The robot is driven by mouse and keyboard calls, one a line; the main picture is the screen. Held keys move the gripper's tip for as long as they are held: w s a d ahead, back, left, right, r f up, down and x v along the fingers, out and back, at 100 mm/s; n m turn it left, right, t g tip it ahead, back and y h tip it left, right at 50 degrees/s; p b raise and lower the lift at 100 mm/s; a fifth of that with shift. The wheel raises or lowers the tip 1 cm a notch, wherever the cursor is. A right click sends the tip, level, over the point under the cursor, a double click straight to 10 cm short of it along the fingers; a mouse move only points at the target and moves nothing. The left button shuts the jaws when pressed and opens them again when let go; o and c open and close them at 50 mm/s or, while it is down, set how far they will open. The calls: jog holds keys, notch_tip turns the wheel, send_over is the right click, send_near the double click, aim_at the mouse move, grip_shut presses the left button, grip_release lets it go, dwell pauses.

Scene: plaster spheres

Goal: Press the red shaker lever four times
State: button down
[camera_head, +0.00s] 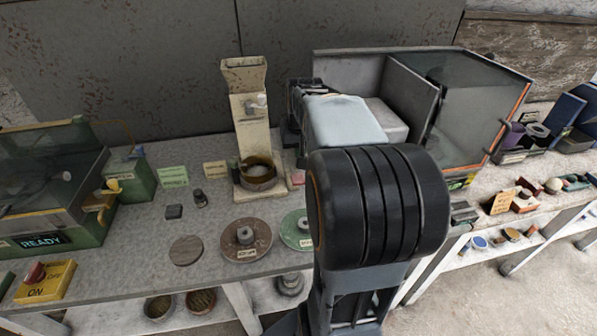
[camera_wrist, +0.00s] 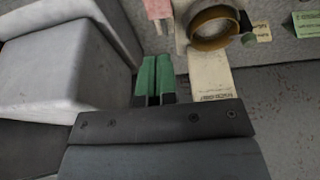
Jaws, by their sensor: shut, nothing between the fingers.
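My gripper shows in the wrist view (camera_wrist: 155,80), its two green fingers shut together with nothing between them. In the head view my own black arm hides it. A small pinkish-red piece (camera_head: 297,177) sits just right of the beige dispenser (camera_head: 252,120); it also shows in the wrist view (camera_wrist: 158,9), beyond the fingertips and apart from them. I cannot tell whether this piece is the red shaker lever or a tag. No other clear red lever shows near the dispenser.
A round brass-rimmed bowl (camera_head: 258,178) stands at the dispenser's foot. A grey box-like machine (camera_head: 460,110) stands close on the right. Round discs (camera_head: 246,238) lie at the table's front. A yellow ON/OFF switch (camera_head: 47,281) with a red knob is at far left.

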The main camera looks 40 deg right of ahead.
aim_at(298, 178)
jog(key=x, duration=0.8)
jog(key=shift+s+a+f+p, duration=0.15)
jog(key=shift+s+f+p, duration=0.15)
jog(key=shift+f, duration=0.75)
